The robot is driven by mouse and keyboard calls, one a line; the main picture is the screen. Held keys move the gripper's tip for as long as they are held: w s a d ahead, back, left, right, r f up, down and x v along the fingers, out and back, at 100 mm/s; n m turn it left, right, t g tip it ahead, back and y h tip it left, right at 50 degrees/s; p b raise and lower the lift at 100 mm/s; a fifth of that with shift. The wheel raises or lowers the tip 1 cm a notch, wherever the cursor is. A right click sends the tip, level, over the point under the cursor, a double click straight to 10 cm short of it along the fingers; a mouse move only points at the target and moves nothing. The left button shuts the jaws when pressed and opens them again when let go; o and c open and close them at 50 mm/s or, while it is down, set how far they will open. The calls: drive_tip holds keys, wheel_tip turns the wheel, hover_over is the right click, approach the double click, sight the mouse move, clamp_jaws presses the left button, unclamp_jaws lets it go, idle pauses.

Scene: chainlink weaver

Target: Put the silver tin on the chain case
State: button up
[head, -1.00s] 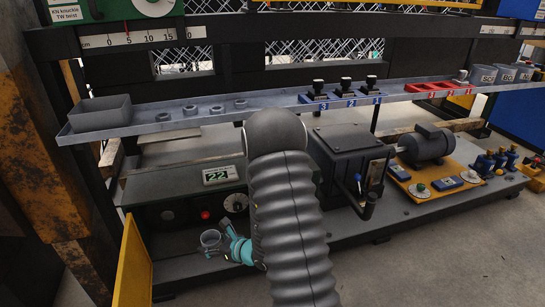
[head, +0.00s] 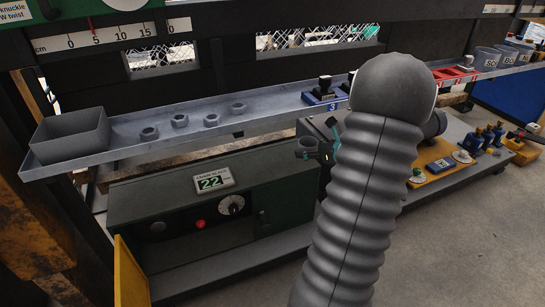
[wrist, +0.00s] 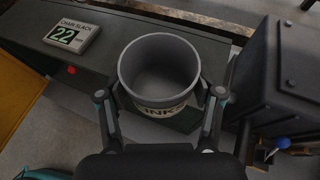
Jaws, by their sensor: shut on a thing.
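The silver tin (wrist: 158,72) is a grey, open-topped round cup with a partly visible label ending in "INKS". In the wrist view it sits upright between the fingers of my gripper (wrist: 163,100), which is shut on it. The tin looks empty. In the head view my gripper (head: 321,143) is mostly hidden behind my arm, beyond the case's right end. The long dark green case (head: 270,172) with the CHAIN SLACK 22 sign (head: 213,180) seems to be the chain case. In the wrist view the tin is held above the level of the case; the exact gap is unclear.
A grey shelf rail (head: 265,113) with a grey bin (head: 70,135) and several nuts runs above and behind the case. A dark box (wrist: 285,75) stands to the tin's right. The case top is clear left of the sign.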

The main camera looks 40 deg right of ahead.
drive_tip(key=shift+s+d+r, duration=0.25)
drive_tip(key=shift+d, duration=0.25)
drive_tip(key=shift+w+f, duration=0.15)
drive_tip(key=shift+w, duration=0.05)
hover_over(281, 166)
wheel_tip(281, 166, down, 7)
drive_tip(key=shift+w+r, duration=0.15)
drive_tip(key=shift+r, duration=0.05)
drive_tip(key=shift+f, duration=2)
drive_tip(key=shift+f, duration=0.2)
drive_tip(key=o, duration=1.2)
drive_tip(key=shift+c, duration=0.2)
drive_tip(key=shift+r, duration=0.15)
